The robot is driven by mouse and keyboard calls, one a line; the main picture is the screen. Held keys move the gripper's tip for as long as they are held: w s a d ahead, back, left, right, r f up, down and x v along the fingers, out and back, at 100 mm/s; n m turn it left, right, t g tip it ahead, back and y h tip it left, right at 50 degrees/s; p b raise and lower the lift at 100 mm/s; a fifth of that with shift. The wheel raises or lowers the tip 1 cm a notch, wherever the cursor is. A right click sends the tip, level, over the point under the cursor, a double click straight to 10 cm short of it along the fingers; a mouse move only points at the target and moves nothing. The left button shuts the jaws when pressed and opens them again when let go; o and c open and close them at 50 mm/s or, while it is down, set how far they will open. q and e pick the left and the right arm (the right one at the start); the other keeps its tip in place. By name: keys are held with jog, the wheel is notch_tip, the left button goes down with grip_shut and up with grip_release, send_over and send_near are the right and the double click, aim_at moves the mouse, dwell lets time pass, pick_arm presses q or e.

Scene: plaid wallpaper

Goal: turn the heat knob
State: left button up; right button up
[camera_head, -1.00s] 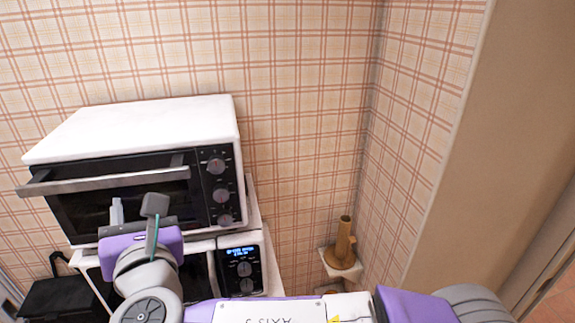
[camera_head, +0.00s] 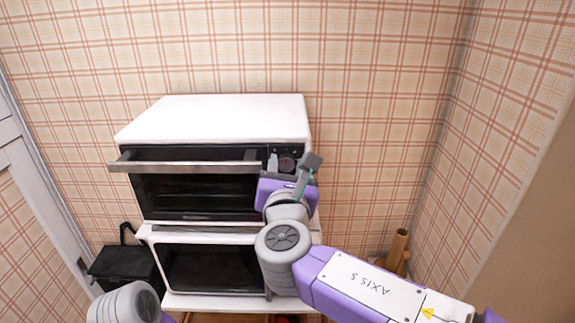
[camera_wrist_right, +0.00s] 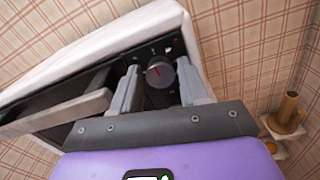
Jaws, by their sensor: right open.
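The white oven (camera_head: 215,117) has a dark control panel at the right of its front. Its top round knob (camera_head: 287,163) shows just past my right gripper (camera_head: 291,168), and the other knobs are hidden. I cannot tell from markings which knob sets the heat. In the right wrist view the dark knob (camera_wrist_right: 160,73), with a red mark, sits between the two spread grey fingers of my right gripper (camera_wrist_right: 158,84). The gripper is open. Whether the fingers touch the knob cannot be told. My left gripper is not in view.
The oven door handle (camera_head: 185,167) juts out left of the gripper. A white microwave (camera_head: 150,235) stands under the oven. A black bag-like object (camera_head: 127,268) is at lower left. A brown cylindrical object (camera_head: 397,250) stands at right near the wall corner. Space right of the oven is open.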

jog(key=shift+w, duration=0.25)
jog(key=shift+c, duration=0.2)
jog(key=c, duration=0.7)
